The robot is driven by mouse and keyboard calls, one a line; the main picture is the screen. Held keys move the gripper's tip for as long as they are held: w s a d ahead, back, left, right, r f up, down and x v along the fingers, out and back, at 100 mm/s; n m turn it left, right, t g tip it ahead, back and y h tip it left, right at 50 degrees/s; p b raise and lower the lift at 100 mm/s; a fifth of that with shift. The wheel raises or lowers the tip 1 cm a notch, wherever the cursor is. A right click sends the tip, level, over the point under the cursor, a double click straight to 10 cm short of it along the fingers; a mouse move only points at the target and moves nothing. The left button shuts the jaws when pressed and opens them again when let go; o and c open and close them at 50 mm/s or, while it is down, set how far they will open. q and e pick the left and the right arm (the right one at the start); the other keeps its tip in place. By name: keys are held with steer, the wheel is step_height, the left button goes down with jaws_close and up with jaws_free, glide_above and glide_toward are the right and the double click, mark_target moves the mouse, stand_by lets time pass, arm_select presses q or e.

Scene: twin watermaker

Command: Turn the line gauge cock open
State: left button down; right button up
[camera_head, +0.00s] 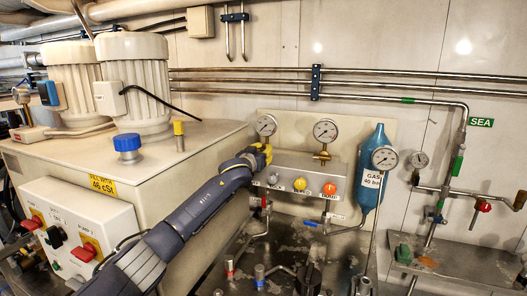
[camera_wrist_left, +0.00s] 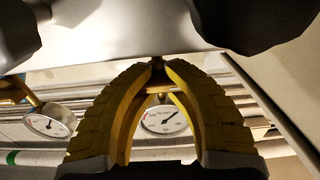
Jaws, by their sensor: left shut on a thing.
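My left gripper (camera_head: 262,152) reaches in from the left to the top left end of the grey valve block (camera_head: 292,160), just below the left dial gauge (camera_head: 266,125). In the left wrist view its yellow fingers (camera_wrist_left: 158,68) close at their tips on a small brass part, which appears to be the line gauge cock (camera_wrist_left: 157,62). The fingers hide most of it, so its turn angle cannot be told. A white dial gauge (camera_wrist_left: 163,118) shows between the fingers. My right gripper is in neither view.
A second dial gauge (camera_head: 325,131) stands on the block on a brass fitting. Orange (camera_head: 329,189) and yellow (camera_head: 300,184) knobs are on the block's front. A blue gas bottle (camera_head: 372,178) stands to the right. A beige tank (camera_head: 150,165) with motors is at left.

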arm_select(q)
steer(key=shift+m, duration=2.1)
steer(key=c, duration=1.4)
jaws_free()
steer(key=o, duration=0.3)
steer(key=shift+o, duration=0.5)
steer(key=o, duration=0.6)
steer(key=shift+s, duration=0.35)
steer(key=shift+c, duration=0.2)
steer(key=v, duration=1.1)
steer(key=shift+a, duration=0.2)
steer(key=shift+s, duration=0.1)
